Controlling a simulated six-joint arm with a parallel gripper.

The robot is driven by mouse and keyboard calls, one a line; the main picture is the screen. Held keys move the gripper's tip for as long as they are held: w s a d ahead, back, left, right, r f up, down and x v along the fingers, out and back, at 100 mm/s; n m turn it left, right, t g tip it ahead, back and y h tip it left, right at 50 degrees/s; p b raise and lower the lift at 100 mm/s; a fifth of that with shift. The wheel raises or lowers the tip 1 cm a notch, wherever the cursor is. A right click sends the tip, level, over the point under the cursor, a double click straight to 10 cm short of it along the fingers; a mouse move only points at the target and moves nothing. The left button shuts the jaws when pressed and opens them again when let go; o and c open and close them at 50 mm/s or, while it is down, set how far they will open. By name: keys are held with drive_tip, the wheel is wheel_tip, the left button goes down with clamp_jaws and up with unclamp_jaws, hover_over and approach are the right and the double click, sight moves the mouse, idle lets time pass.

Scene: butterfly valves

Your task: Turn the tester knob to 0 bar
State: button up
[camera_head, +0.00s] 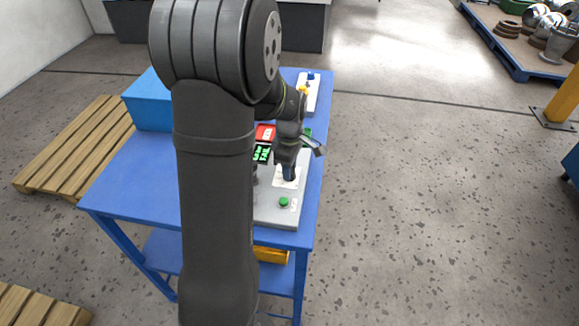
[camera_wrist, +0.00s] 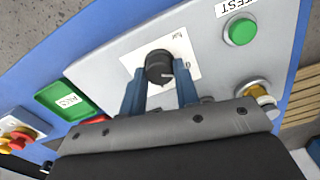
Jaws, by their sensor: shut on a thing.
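The tester knob (camera_wrist: 160,66) is a round black knob with a white pointer line, on a white label plate (camera_wrist: 184,46) of the grey tester panel (camera_wrist: 108,66). In the wrist view my gripper (camera_wrist: 160,86) has its two blue fingers on either side of the knob, shut on it. In the head view my gripper (camera_head: 289,174) points down at the panel (camera_head: 272,212) and hides the knob. A green TEST button (camera_wrist: 241,31) is beside the knob plate.
The tester stands on a blue table (camera_head: 140,190). A brass fitting (camera_wrist: 262,97) is at right. A blue box (camera_head: 146,103) stands at the table's back left.

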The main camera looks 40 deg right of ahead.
idle(0.3)
drive_tip(key=o, duration=1)
drive_tip(key=shift+c, duration=0.2)
drive_tip(key=shift+r, duration=0.1)
wheel_tip(320, 180, up, 17)
drive_tip(key=shift+r, duration=0.15)
wheel_tip(320, 180, down, 18)
drive_tip(key=shift+r, duration=0.25)
idle(0.5)
